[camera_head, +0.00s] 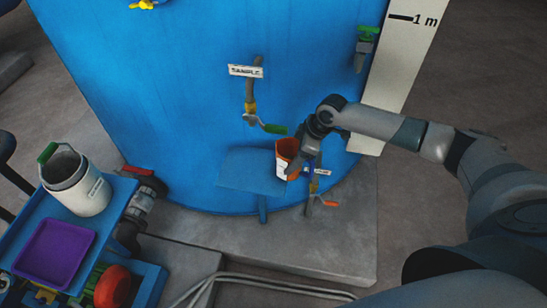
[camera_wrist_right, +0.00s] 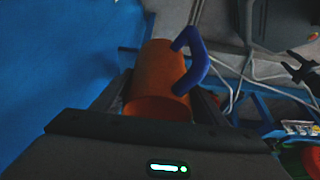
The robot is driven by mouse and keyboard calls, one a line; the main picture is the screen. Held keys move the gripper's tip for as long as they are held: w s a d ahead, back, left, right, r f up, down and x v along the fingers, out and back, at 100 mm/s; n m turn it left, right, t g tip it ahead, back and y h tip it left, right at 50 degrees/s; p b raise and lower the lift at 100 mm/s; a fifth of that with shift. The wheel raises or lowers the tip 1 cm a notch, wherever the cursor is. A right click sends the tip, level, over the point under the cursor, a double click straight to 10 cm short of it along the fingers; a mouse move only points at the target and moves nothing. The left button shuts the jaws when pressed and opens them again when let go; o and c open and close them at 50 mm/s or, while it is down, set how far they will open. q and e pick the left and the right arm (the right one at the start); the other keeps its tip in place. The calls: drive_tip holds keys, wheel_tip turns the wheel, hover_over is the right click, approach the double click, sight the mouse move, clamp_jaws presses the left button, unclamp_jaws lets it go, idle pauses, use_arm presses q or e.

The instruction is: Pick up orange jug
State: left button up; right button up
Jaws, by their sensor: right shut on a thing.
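The orange jug (camera_head: 287,158) is at the right end of the small blue shelf (camera_head: 248,168) on the blue tank, in the head view. I cannot tell whether it rests on the shelf or is clear of it. My right gripper (camera_head: 300,160) is at the jug's right side, shut on it. In the right wrist view the jug (camera_wrist_right: 157,75) lies between the two fingers (camera_wrist_right: 160,100), with its blue handle (camera_wrist_right: 196,62) to the right. Its far end is partly hidden. My left gripper is not in view.
A sample valve with a green handle (camera_head: 274,129) hangs above the shelf. A lower valve with an orange handle (camera_head: 328,203) is just right of it. A blue cart with a white bucket (camera_head: 78,185) and purple tray (camera_head: 54,253) stands at left.

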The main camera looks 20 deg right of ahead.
drive_tip(key=s+d+b, duration=0.1)
drive_tip(key=s+d, duration=0.2)
drive_tip(key=d, duration=0.2)
drive_tip(key=shift+s+d, duration=0.2)
drive_tip(key=shift+s, duration=0.1)
idle(0.4)
